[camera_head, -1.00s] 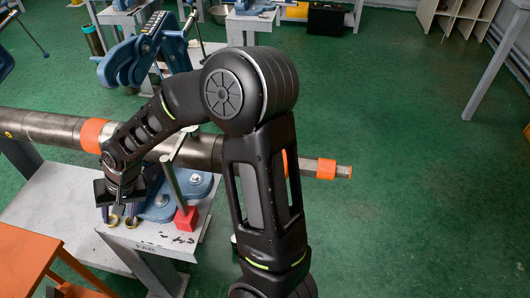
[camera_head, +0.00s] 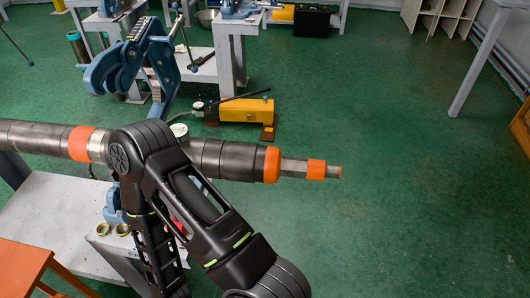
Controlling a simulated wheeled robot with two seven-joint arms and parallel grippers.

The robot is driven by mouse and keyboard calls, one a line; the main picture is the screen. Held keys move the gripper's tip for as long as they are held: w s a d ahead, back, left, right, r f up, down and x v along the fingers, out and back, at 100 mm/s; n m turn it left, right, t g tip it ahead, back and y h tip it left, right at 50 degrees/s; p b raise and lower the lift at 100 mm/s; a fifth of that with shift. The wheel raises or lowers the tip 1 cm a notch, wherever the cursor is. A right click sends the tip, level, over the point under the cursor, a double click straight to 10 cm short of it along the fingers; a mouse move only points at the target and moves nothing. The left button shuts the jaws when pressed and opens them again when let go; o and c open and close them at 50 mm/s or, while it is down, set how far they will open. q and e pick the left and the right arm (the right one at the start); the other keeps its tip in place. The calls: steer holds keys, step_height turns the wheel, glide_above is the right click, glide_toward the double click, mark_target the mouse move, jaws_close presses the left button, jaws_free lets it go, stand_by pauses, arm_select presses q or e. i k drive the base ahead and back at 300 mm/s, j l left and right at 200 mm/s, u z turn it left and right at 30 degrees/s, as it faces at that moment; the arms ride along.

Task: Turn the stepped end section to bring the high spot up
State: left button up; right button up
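A long dark steel pipe (camera_head: 35,134) runs across the left and middle of the head view. An orange band (camera_head: 79,143) rings it on the left. Its stepped end section (camera_head: 228,160) points right, with an orange collar (camera_head: 271,164), a grey flat-sided part (camera_head: 294,168), a second orange band (camera_head: 316,169) and a thin tip. A small round gauge-like disc (camera_head: 180,130) shows at the pipe's upper edge. My arm bends in front of the pipe, and its lower part runs down to the bottom edge. Neither gripper can be seen.
A blue vise frame (camera_head: 128,68) stands behind the pipe. A yellow hand pump (camera_head: 246,110) sits on the green floor beyond. The grey bench (camera_head: 48,210) carries brass rings (camera_head: 122,229). An orange stool (camera_head: 22,266) is at lower left. Floor right of the pipe tip is clear.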

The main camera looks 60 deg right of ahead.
mark_target(231, 161)
steer(key=z, duration=0.45)
steer(key=l+z, duration=0.1)
steer(key=z, duration=0.8)
steer(key=i+z, duration=0.1)
steer(key=z, duration=0.75)
steer(key=i+l, duration=0.05)
